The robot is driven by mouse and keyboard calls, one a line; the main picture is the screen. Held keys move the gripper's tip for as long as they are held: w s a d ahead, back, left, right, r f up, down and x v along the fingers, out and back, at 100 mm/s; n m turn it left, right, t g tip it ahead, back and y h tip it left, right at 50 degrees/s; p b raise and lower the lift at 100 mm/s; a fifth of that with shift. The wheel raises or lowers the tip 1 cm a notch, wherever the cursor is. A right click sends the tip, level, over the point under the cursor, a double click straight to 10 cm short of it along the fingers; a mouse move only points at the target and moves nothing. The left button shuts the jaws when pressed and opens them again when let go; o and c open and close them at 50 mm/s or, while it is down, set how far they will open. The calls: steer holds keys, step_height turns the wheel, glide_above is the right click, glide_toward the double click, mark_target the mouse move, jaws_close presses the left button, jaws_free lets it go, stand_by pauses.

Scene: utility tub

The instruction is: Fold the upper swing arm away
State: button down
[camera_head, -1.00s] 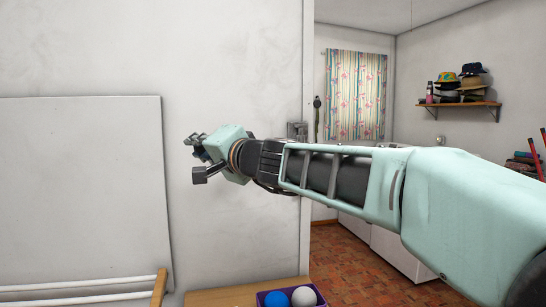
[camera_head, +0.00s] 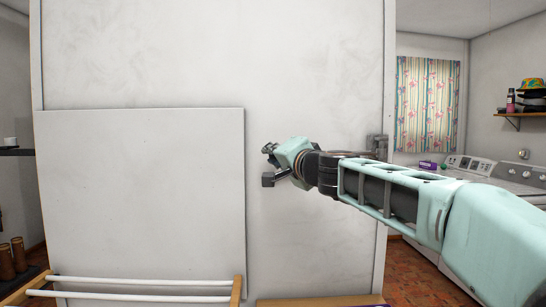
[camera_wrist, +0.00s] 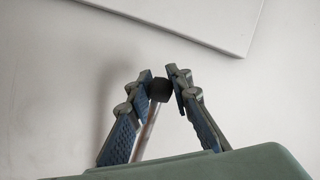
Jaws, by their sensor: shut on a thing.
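A thin metallic rod with a black end cap (camera_wrist: 159,90) stands between my gripper's two fingers in the wrist view. It looks like the end of a swing arm. My gripper (camera_wrist: 160,95) is shut on this capped end. In the head view my gripper (camera_head: 270,150) is small, close to the white wall and just right of the pale panel's edge. The held rod cannot be made out there, and the rest of it is hidden. Whether it is the upper swing arm cannot be told.
A large pale panel (camera_head: 140,185) stands against the wall, left of my gripper. White rails (camera_head: 140,283) with wooden ends are below it. A wooden surface (camera_head: 320,300) shows at the bottom edge. Washing machines (camera_head: 478,172) stand beyond the wall's right end.

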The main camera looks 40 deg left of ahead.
steer(key=shift+w+d+r, duration=0.2)
steer(key=shift+w+r, duration=0.05)
steer(key=c, duration=1.7)
jaws_free()
steer(key=shift+d, duration=0.15)
steer(key=shift+c, duration=0.2)
steer(key=shift+f, duration=0.1)
steer(key=shift+s, duration=0.1)
steer(key=shift+s+d, duration=0.1)
steer(key=shift+d, duration=0.3)
steer(key=v, duration=1.1)
steer(key=shift+s, duration=0.15)
steer(key=shift+a, duration=0.1)
